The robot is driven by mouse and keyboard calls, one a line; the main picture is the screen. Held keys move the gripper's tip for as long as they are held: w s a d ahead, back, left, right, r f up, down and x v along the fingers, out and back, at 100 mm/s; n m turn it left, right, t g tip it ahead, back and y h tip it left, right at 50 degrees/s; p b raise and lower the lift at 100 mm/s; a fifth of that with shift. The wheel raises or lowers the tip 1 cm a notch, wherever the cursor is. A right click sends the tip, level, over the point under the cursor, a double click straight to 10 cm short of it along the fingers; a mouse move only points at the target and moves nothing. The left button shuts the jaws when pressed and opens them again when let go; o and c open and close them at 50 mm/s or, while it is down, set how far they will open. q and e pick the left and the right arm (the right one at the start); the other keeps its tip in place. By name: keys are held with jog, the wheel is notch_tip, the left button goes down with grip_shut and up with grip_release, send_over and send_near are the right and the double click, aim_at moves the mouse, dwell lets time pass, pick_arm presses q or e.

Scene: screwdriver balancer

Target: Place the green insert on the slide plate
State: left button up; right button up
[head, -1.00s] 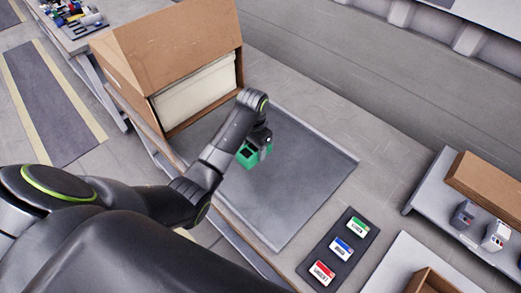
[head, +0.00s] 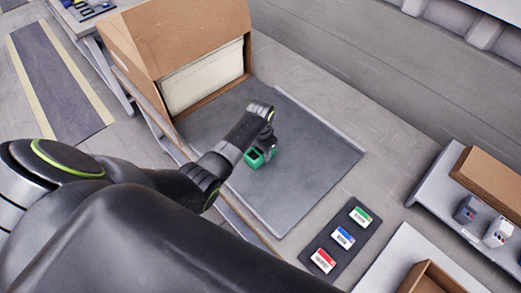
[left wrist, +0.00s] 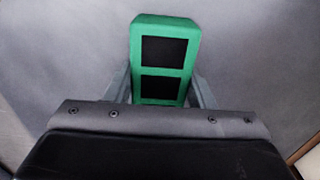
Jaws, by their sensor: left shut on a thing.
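The green insert (head: 256,158), a green block with two dark square openings, is in my left gripper (head: 264,154) over the grey slide plate (head: 295,190). In the left wrist view the green insert (left wrist: 164,55) sits between the fingers of my left gripper (left wrist: 162,90), which is shut on it. The grey surface of the plate (left wrist: 60,50) fills the background there. I cannot tell whether the insert touches the plate. My right gripper is not in view.
An open cardboard box (head: 185,40) with a pale inside stands at the plate's far left end. A dark strip with green, blue and red labels (head: 342,238) lies to the right. A side shelf (head: 450,205) holds small grey and white items. The plate around the insert is clear.

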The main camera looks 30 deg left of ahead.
pick_arm(q)
jog(key=shift+f, duration=0.15)
jog(key=o, duration=0.9)
jog(key=shift+o, duration=0.2)
notch_tip(320, 180, up, 12)
jog(key=shift+r, duration=0.2)
